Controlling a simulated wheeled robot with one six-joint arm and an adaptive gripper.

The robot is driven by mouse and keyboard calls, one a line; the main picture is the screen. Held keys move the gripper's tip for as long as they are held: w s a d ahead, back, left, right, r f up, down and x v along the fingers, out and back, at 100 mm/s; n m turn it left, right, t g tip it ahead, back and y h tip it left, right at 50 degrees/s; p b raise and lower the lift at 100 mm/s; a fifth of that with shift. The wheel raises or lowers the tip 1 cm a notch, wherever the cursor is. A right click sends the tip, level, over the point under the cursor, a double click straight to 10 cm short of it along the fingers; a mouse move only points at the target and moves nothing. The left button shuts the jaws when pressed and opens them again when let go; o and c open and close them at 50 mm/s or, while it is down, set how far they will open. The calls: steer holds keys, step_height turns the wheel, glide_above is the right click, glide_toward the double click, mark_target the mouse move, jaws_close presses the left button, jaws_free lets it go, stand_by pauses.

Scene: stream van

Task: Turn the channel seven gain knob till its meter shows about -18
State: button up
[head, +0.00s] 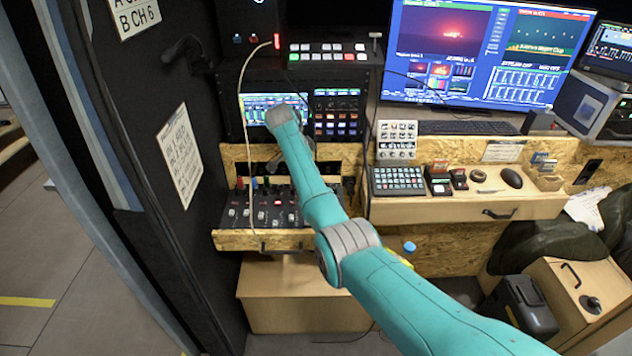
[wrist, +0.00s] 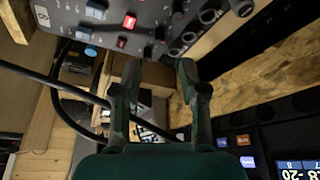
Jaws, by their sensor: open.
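The mixer panel (head: 285,207) lies on a wooden pull-out shelf, with several small knobs and buttons; my arm covers part of it. In the wrist view the panel (wrist: 150,20) is tilted across the top, with a row of dark round knobs (wrist: 208,16) near its edge. I cannot tell which knob is channel seven. My gripper (wrist: 160,72) is open and empty, its fingers apart below the panel and touching no knob. A rack screen (head: 258,104) is partly behind my arm. A screen corner (wrist: 299,169) shows large digits like "18" and "-20"; the channel is unreadable.
A plywood board (wrist: 255,75) lies right of my fingers. A dark cable (wrist: 50,78) crosses the left of the wrist view. A pale cable (head: 241,110) hangs before the rack. A dark wall (head: 150,200) stands close left; a desk (head: 470,206) is to the right.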

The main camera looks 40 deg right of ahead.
steer(key=shift+v, duration=1.7)
